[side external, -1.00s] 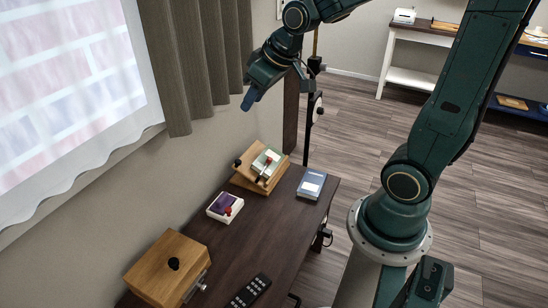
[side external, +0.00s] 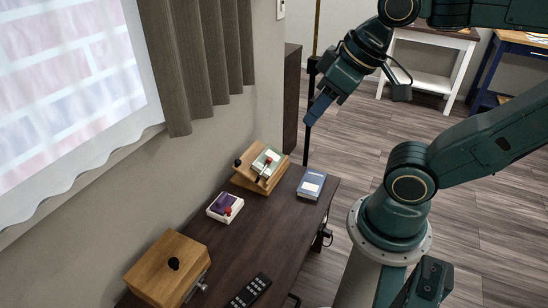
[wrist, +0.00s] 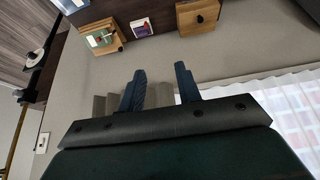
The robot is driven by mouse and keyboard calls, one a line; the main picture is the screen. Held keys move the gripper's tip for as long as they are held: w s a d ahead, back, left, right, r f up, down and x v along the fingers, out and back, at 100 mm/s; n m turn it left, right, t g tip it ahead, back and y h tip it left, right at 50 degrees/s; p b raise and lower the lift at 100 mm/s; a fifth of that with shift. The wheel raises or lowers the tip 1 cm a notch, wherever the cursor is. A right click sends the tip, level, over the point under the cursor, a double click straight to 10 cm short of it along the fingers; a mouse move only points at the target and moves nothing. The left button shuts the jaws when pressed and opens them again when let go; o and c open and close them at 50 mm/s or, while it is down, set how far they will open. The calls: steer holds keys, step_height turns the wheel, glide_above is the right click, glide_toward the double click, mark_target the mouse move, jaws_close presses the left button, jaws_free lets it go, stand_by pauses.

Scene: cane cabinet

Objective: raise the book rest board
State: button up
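The book rest is a small wooden tilted board (side external: 248,174) at the far end of the dark desk. A pale green book or panel (side external: 267,161) lies on it, and a dark knob (side external: 237,163) is at its left side. The board also shows at the top left of the wrist view (wrist: 112,46). My gripper (side external: 311,116) is in the air above the desk's far end, up and to the right of the board, touching nothing. In the wrist view its two fingers (wrist: 160,84) are apart with nothing between them.
On the dark desk (side external: 250,237) are a blue-grey book (side external: 312,184), a white and purple box with a red knob (side external: 225,206), a wooden box (side external: 166,268) and a black remote (side external: 250,291). A wall and curtain (side external: 205,60) border the left. A pole stands behind the gripper.

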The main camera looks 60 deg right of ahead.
steer(key=shift+o, duration=1.4)
steer(key=w+d+f, duration=0.2)
steer(key=w+d, duration=0.1)
steer(key=w, duration=0.5)
steer(key=w+d+f+m, duration=0.1)
steer(key=w+d+f, duration=0.1)
steer(key=w+d, duration=0.35)
steer(key=w+d+f, duration=0.2)
steer(key=w+f, duration=0.1)
steer(key=w, duration=0.7)
steer(key=w+d+f+m+g, duration=0.1)
steer(key=w+d+f, duration=0.5)
steer(key=d+f, duration=0.3)
steer(key=m, duration=0.1)
glide_toward(239, 161)
steer(key=v, duration=0.5)
steer(key=shift+s+a+r, duration=0.1)
steer(key=shift+r, duration=0.05)
steer(key=shift+x, duration=6.9)
